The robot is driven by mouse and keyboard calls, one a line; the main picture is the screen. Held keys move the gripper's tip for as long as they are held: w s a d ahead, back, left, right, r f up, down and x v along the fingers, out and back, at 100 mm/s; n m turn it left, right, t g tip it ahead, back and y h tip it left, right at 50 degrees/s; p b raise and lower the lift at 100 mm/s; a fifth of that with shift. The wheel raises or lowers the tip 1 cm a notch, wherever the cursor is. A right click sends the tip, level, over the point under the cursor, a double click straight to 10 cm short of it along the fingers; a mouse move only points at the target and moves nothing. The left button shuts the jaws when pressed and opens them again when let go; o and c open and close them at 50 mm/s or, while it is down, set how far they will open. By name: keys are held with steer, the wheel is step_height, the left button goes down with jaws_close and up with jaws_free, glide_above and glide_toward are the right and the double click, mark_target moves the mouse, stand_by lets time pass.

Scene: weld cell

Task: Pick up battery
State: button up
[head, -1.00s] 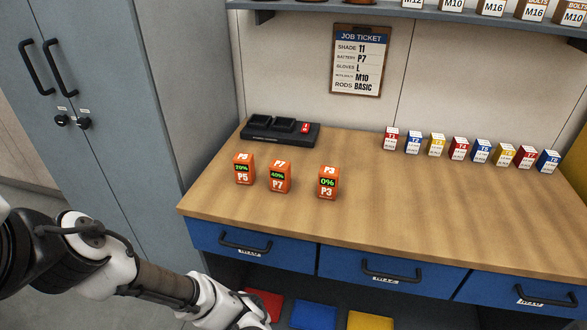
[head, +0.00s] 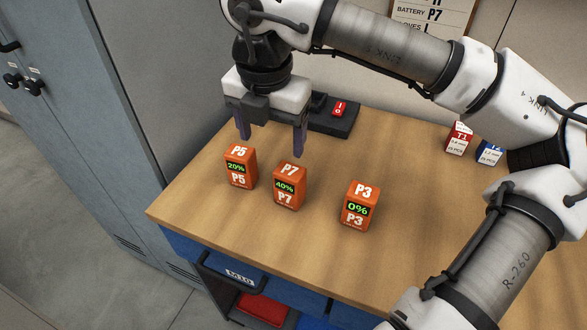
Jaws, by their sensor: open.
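Three orange batteries stand upright on the wooden workbench (head: 290,245). Battery P5 (head: 240,167), showing 20%, is at the left. Battery P7 (head: 289,186), showing 40%, is in the middle. Battery P3 (head: 360,206), showing 0%, is at the right. My gripper (head: 271,147) is open and empty, fingers pointing down. In the picture it sits just above and behind P5 and P7, apart from both. The job ticket (head: 434,16) on the wall reads battery P7; my arm hides part of it.
A black charger (head: 335,118) with a red switch stands behind my gripper, partly hidden by it. Red box T1 (head: 459,140) and blue box T2 (head: 489,153) stand at the right. A grey cabinet (head: 100,110) is at the left. The bench front is clear.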

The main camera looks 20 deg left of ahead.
mark_target(289, 171)
steer(key=shift+w+d+f+m+t+h, duration=0.15)
steer(key=shift+w+d+m+h, duration=0.1)
steer(key=shift+w+d, duration=0.25)
steer(key=shift+w+d+f+m+t+h, duration=0.15)
steer(key=shift+w+d+m, duration=0.1)
steer(key=shift+w+d, duration=0.2)
steer(key=f, duration=0.2)
steer(key=f+p, duration=0.1)
steer(key=f, duration=0.4)
steer(key=shift+w+f, duration=0.25)
steer(key=shift+w, duration=0.1)
steer(key=shift+w+f+p, duration=0.2)
steer(key=shift+f+p, duration=0.5)
steer(key=shift+f, duration=0.65)
steer(key=shift+w+f+p, duration=0.15)
steer(key=shift+f+p, duration=0.55)
steer(key=shift+f, duration=0.65)
steer(key=c, duration=1.2)
steer(key=shift+c, duration=0.4)
steer(key=shift+r, duration=0.2)
